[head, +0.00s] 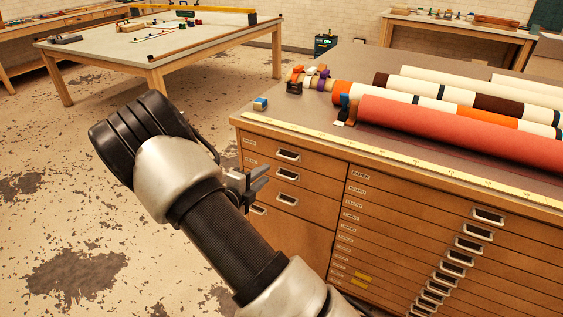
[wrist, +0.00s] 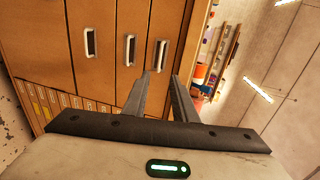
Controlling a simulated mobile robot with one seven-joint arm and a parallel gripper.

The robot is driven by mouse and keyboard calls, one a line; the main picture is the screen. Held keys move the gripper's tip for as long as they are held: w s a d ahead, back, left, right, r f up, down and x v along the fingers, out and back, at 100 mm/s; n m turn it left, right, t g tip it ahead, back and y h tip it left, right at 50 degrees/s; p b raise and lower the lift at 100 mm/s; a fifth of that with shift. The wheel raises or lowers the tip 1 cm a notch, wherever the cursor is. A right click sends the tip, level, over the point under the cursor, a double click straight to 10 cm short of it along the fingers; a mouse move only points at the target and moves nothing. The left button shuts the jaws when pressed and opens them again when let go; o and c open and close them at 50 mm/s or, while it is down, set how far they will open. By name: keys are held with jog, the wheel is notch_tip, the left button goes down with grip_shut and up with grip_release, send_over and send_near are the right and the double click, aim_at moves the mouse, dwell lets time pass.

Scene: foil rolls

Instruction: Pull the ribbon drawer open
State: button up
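A wooden cabinet (head: 300,213) has a left column of drawers with metal handles. Its top drawer handle (head: 288,155), second handle (head: 287,174) and lower handle (head: 257,209) show in the head view. All its drawers look shut. The labels are too small to read, so I cannot tell which is the ribbon drawer. My gripper (head: 262,179) is in front of this column; its fingers partly cover the lower drawers. In the wrist view my gripper (wrist: 161,76) is open and empty, fingers apart, pointing toward the top drawer's handle (wrist: 160,56), not visibly touching it.
Rolls (head: 440,133), small ribbon spools (head: 312,76) and a yellow measuring strip (head: 380,155) lie on the cabinet top. A right column of shallow drawers (head: 440,220) adjoins. A worktable (head: 150,47) stands at the back left. The floor (head: 60,200) left of my arm is clear.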

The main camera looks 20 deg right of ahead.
jog(key=b, duration=0.2)
send_near(284, 160)
jog(key=d+r, duration=0.2)
jog(key=d, duration=0.3)
jog(key=shift+w+d+r, duration=0.15)
jog(key=shift+w+d, duration=0.05)
jog(key=shift+w, duration=0.25)
grip_shut()
dwell(0.7)
